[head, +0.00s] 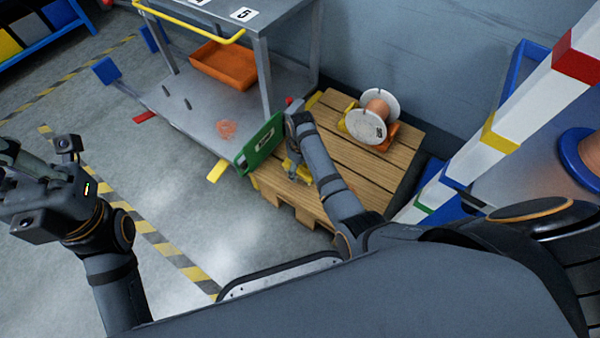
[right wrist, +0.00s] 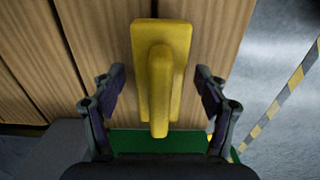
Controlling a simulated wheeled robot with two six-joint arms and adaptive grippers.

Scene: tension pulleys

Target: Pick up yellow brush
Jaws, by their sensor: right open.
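The yellow brush (right wrist: 160,70) lies on the wooden pallet (right wrist: 95,40), with its raised handle towards the camera in the right wrist view. My right gripper (right wrist: 160,78) is open, with one finger on each side of the brush and visible gaps to both. In the head view the brush (head: 303,173) shows partly beside my right gripper (head: 291,174), low over the pallet's left part. My left gripper (head: 18,188) is at the left edge of the head view, away from the pallet; its finger opening is not clear.
A green panel (head: 260,144) stands close to my right gripper at the pallet's edge. A cable spool (head: 376,115) sits at the back of the pallet. A grey cart with an orange tray (head: 223,66) stands to the left. The striped floor beyond is clear.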

